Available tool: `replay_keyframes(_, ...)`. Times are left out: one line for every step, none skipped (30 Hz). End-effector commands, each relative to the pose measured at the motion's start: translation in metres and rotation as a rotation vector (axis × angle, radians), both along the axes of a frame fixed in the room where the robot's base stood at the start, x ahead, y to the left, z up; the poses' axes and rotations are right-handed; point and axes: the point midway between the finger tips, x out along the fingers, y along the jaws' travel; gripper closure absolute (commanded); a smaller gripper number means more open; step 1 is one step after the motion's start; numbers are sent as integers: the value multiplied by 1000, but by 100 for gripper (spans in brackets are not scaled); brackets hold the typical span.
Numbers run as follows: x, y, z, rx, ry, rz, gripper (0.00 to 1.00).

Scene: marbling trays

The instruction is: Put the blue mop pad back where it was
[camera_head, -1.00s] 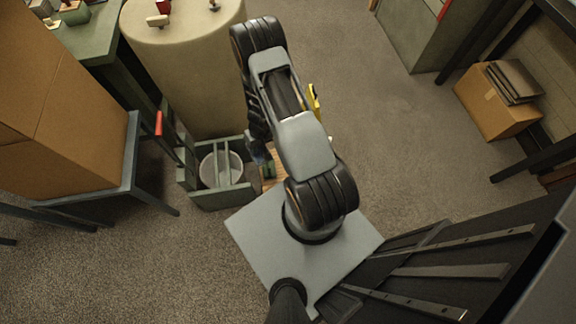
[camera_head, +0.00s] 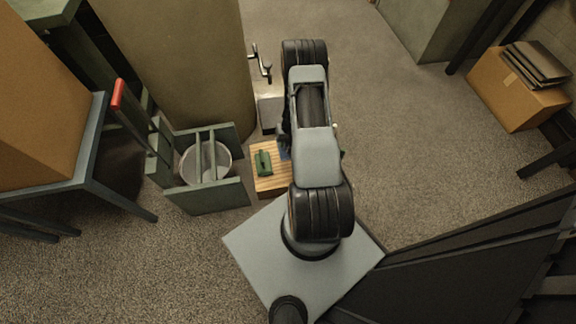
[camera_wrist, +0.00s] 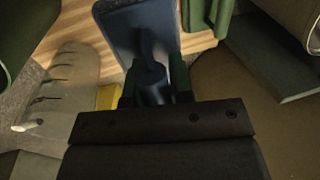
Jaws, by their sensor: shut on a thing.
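The blue mop pad (camera_wrist: 118,28) is a flat blue plate with a knob-like grip. In the wrist view my gripper (camera_wrist: 155,90) is shut on that grip. The plate shows over or on a slatted wooden surface; I cannot tell whether it touches. In the head view only a small blue part (camera_head: 284,152) shows beside my arm, at the right of the slatted wooden stand (camera_head: 268,183). My arm hides the rest of the pad and the fingertips there. A green block-like thing (camera_head: 264,163) lies on the stand, left of the pad.
A green-grey frame (camera_head: 215,197) holding a round bucket (camera_head: 190,165) stands left of the stand. A large beige drum (camera_head: 185,70) is behind it. A pale metal piece with a lever (camera_head: 268,88) stands beyond the stand. A cardboard box (camera_head: 515,95) is far right; the floor between is clear.

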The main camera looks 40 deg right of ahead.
Motion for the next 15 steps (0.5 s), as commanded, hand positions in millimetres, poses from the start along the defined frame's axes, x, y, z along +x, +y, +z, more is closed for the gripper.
replay_keyframes(0,-3,-7,-1,0,-6,89)
replay_keyframes(-1,-4,-10,-1,1,-9,89)
replay_keyframes(-1,-5,-15,0,1,-11,89)
replay_keyframes(-2,-5,-20,0,3,-12,89)
replay_keyframes(-2,-6,-25,1,4,-13,89)
replay_keyframes(-2,-6,-33,-1,3,-14,89)
replay_keyframes(-2,-7,-39,-1,3,-14,89)
replay_keyframes(-2,-7,-44,0,4,-14,89)
replay_keyframes(-2,-7,-50,-1,3,-14,89)
replay_keyframes(-2,-7,-55,-1,3,-14,89)
replay_keyframes(-2,-7,-59,-1,3,-14,89)
replay_keyframes(-2,-7,-63,-1,3,-14,89)
replay_keyframes(-2,-7,-66,-1,3,-15,89)
replay_keyframes(-2,-7,-68,-1,3,-15,89)
replay_keyframes(-2,-7,-71,-1,2,-14,89)
